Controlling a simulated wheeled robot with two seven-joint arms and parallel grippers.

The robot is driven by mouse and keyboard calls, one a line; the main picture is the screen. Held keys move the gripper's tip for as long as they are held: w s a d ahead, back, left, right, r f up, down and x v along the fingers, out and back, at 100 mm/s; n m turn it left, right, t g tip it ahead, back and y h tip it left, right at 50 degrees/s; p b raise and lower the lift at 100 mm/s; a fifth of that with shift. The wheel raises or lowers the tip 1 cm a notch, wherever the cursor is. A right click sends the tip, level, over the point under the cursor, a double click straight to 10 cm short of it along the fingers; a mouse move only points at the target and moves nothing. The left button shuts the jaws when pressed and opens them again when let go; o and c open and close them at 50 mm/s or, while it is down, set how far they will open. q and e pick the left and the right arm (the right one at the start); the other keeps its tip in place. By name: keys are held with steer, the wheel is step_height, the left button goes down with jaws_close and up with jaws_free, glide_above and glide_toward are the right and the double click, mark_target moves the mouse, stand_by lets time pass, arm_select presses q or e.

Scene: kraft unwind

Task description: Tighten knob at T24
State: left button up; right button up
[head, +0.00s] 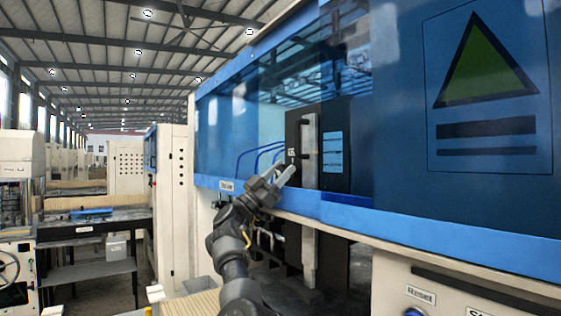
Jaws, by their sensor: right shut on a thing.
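My right gripper (284,172) reaches up from the lower middle to a dark upright panel (308,185) inside the machine opening. Its pale fingers are shut at the left part of this panel, just under a small white label too small to read. The fingers are shut on a small knob there, which is mostly hidden by the fingertips and hard to make out. My left gripper is out of view.
A blue-framed machine with tinted windows (400,110) fills the right side, and its blue lower rail (300,204) runs close to my right arm. A Reset plate (421,295) is at lower right. A grey workbench (95,228) stands at left.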

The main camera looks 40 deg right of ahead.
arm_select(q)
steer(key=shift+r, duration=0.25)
arm_select(e)
steer(key=shift+m+g+y, duration=0.8)
steer(key=shift+m+g, duration=0.7)
steer(key=shift+m, duration=0.1)
steer(key=shift+f+m, duration=0.15)
steer(key=shift+m, duration=0.25)
steer(key=o, duration=1)
steer(key=shift+a, duration=0.15)
